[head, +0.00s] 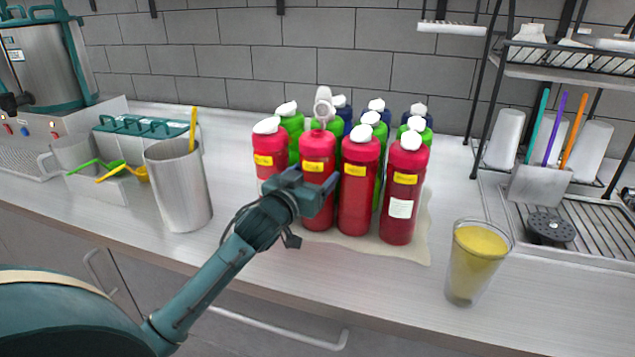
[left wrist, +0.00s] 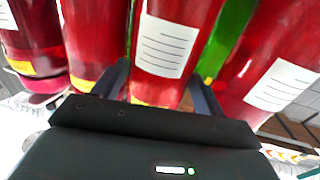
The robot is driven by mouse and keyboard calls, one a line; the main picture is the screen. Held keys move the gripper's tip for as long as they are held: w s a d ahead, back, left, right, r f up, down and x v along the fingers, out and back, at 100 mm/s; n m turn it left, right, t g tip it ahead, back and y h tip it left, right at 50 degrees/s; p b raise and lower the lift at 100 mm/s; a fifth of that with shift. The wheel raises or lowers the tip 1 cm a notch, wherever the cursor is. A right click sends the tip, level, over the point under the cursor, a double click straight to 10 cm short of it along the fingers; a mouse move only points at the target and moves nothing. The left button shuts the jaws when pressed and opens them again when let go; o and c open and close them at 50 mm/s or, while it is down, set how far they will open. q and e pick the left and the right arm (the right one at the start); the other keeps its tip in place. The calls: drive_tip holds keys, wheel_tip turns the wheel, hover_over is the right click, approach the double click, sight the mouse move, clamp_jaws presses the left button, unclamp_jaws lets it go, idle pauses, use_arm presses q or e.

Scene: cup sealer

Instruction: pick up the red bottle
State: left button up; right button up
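Several red bottles (head: 358,190) with white caps and yellow labels stand in a front row on the counter. My left gripper (head: 318,186) is at the middle height of the second red bottle from the left (head: 318,150), partly hiding it. In the left wrist view the open fingers (left wrist: 165,92) reach either side of a red bottle with a white lined label (left wrist: 168,45). Whether they touch it is hard to tell. The bottle stands level with its neighbours. My right gripper is not in view.
Green bottles (head: 291,128) and dark blue bottles stand close behind the red ones on a pale mat (head: 422,240). A metal cup (head: 180,190) stands left, a glass of yellow liquid (head: 475,265) right. A drying rack (head: 590,235) is further right.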

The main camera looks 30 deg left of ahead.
sight(311, 140)
use_arm(q)
drive_tip(key=shift+f, duration=0.15)
drive_tip(key=c, duration=0.9)
drive_tip(key=shift+r, duration=0.25)
drive_tip(key=shift+c, duration=0.5)
drive_tip(key=shift+r, duration=0.15)
wheel_tip(311, 140, up, 10)
drive_tip(key=shift+f, duration=0.1)
